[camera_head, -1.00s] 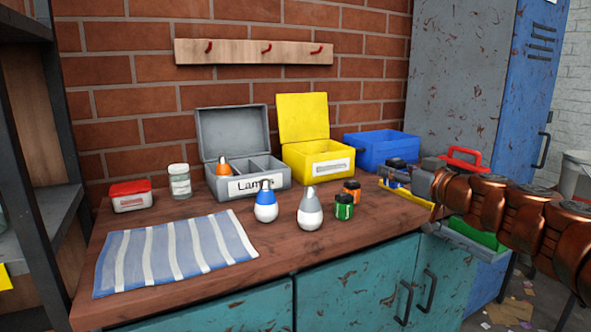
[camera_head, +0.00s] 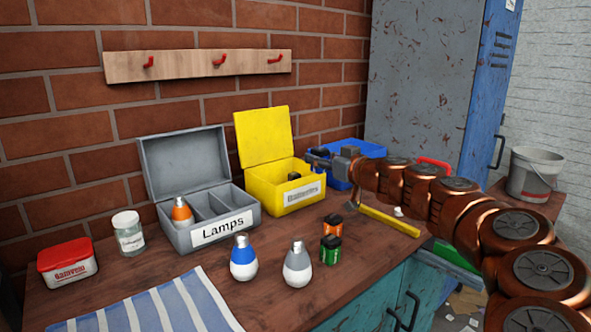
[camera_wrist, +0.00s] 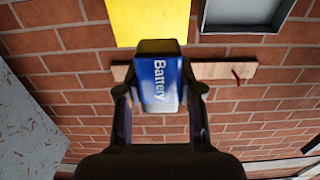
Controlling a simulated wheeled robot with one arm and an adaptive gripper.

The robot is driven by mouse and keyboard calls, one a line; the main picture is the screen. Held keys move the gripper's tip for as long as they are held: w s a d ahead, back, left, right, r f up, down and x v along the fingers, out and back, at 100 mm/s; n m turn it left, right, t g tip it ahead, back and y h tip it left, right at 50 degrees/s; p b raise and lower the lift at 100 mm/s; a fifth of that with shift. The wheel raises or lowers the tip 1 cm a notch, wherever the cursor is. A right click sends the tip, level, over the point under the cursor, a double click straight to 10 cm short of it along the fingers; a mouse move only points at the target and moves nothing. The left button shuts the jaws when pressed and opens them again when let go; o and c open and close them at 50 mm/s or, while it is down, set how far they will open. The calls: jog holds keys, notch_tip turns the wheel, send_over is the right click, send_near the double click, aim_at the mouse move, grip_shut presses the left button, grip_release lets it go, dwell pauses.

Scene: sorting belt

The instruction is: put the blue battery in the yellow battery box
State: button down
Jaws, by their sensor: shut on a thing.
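The blue battery (camera_wrist: 158,82), marked "Battery", is between the two fingers of my gripper (camera_wrist: 160,95) in the wrist view, and the fingers are shut on it. In the head view my gripper (camera_head: 320,158) is just right of the yellow battery box (camera_head: 264,192), near its rim. The battery cannot be clearly told apart there. The box stands with its lid (camera_head: 263,138) raised and a label on its front. A small dark thing (camera_head: 293,176) shows inside it. The yellow lid also shows in the wrist view (camera_wrist: 148,20).
The grey Lamps box (camera_head: 180,232) stands open left of the yellow box. A blue bin (camera_head: 374,149) is behind my gripper. Two lamps (camera_head: 243,260) (camera_head: 297,267), an orange battery (camera_head: 332,227) and a green battery (camera_head: 330,251) stand in front. A yellow-handled tool (camera_head: 390,221) lies right.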

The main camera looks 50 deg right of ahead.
jog(key=w+d+f, duration=0.4)
jog(key=w+d, duration=0.3)
jog(key=w, duration=0.4)
jog(key=shift+w+f+b, duration=0.2)
jog(key=shift+f+b, duration=0.15)
jog(key=shift+b, duration=0.05)
jog(key=shift+d+f+b, duration=0.1)
jog(key=shift+f+b, duration=0.4)
jog(key=shift+b, duration=0.45)
jog(key=c, duration=0.7)
grip_release()
jog(key=shift+c, duration=0.2)
jog(key=shift+r, duration=0.1)
jog(key=s+a+r+p, duration=0.1)
jog(key=s+p, duration=0.1)
jog(key=s, duration=1)
jog(key=shift+a+r, duration=0.15)
jog(key=shift+r, duration=0.1)
